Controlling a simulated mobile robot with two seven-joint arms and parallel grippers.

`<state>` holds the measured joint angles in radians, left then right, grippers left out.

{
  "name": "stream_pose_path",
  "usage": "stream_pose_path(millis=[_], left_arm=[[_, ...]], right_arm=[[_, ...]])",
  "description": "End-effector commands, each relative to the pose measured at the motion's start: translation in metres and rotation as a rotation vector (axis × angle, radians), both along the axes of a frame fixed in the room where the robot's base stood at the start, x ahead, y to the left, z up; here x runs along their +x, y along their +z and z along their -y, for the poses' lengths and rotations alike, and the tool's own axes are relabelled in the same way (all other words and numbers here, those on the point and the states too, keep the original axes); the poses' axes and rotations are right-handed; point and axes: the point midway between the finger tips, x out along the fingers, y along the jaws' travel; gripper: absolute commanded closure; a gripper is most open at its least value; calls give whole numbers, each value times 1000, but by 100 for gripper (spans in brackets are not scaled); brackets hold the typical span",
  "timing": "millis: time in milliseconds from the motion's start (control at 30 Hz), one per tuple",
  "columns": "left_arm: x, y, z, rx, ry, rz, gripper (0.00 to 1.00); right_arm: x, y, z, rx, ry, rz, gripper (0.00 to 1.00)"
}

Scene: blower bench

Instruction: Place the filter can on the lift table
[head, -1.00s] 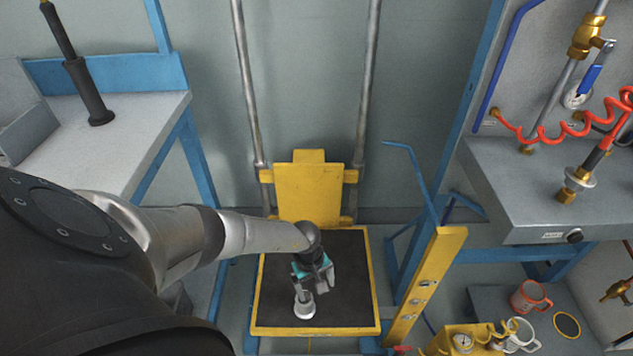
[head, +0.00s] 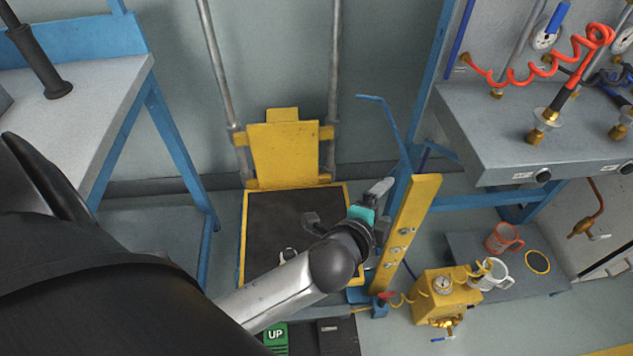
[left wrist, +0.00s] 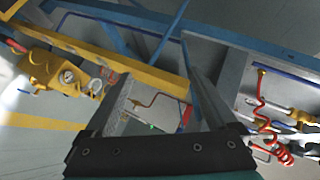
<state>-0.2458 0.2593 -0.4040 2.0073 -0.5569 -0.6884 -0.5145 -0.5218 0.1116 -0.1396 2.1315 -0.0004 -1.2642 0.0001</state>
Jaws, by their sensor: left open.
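The lift table (head: 262,225) has a dark top with a yellow rim and a yellow back plate, in the middle of the head view. A small pale metal thing, which looks like the top of the filter can (head: 288,254), shows on the dark top. My left forearm hides most of it. My left gripper (head: 378,190), with teal parts, is open and empty near the table's right edge, up and right of the can and apart from it. Its two spread fingers also show in the left wrist view (left wrist: 155,75), with nothing between them. My right gripper is not in view.
A yellow upright bar (head: 408,230) stands just right of my left gripper, with a blue bent rod (head: 392,125) behind it. A yellow pump unit (head: 445,295), a red mug (head: 503,237) and a white mug (head: 490,273) are at lower right. Grey benches stand on both sides.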

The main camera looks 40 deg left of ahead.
Motion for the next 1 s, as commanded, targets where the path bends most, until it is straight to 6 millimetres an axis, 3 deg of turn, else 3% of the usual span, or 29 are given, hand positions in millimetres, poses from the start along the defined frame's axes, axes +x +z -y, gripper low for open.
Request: stream_pose_path(millis=[33,100,200,300,400,533,1000], left_arm=[[-21,-24,-14,-143,125,-123,9],[-53,-54,-28,-325,295,-283,9],[-101,-87,-36,-533,514,-480,9],[-140,-105,-37,-674,679,-624,9],[-165,-114,-35,-753,780,-714,9],[-177,-117,-33,-791,830,-757,9],[-176,-117,-33,-787,828,-756,9]], right_arm=[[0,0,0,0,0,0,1],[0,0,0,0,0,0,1],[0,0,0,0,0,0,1],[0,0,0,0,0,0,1],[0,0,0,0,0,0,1],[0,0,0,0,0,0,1],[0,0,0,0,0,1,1]])
